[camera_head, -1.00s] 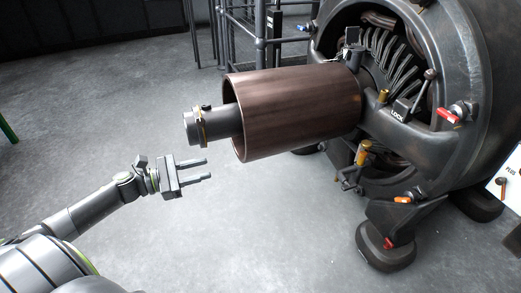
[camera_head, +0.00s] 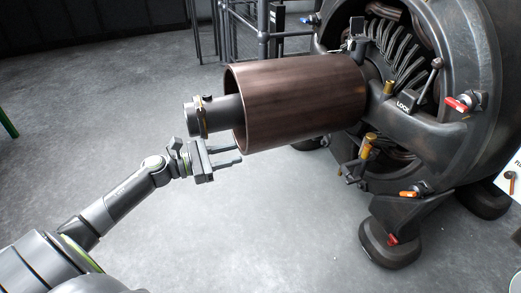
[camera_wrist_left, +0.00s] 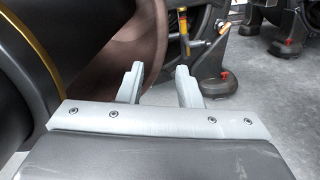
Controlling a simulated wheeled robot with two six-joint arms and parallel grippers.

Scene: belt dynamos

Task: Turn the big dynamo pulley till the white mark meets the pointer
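The big dynamo pulley (camera_head: 305,95) is a brown cylinder with a hollow near end and a grey shaft (camera_head: 222,115) sticking out of it. It also shows at the upper left of the left wrist view (camera_wrist_left: 145,45). I see no white mark on its visible side, and I cannot make out the pointer for certain. My left gripper (camera_head: 240,154) is just below the pulley's near rim, its fingers pointing right. In the left wrist view, its two fingers (camera_wrist_left: 160,72) stand apart with nothing between them. I cannot tell whether they touch the pulley. My right gripper is not in view.
The black dynamo housing (camera_head: 483,100) stands at the right, with a LOCK lever (camera_head: 428,82), a red-handled valve (camera_head: 457,104) and a foot (camera_head: 390,243). A metal railing (camera_head: 262,40) stands behind the pulley. The grey floor (camera_head: 270,230) below is clear.

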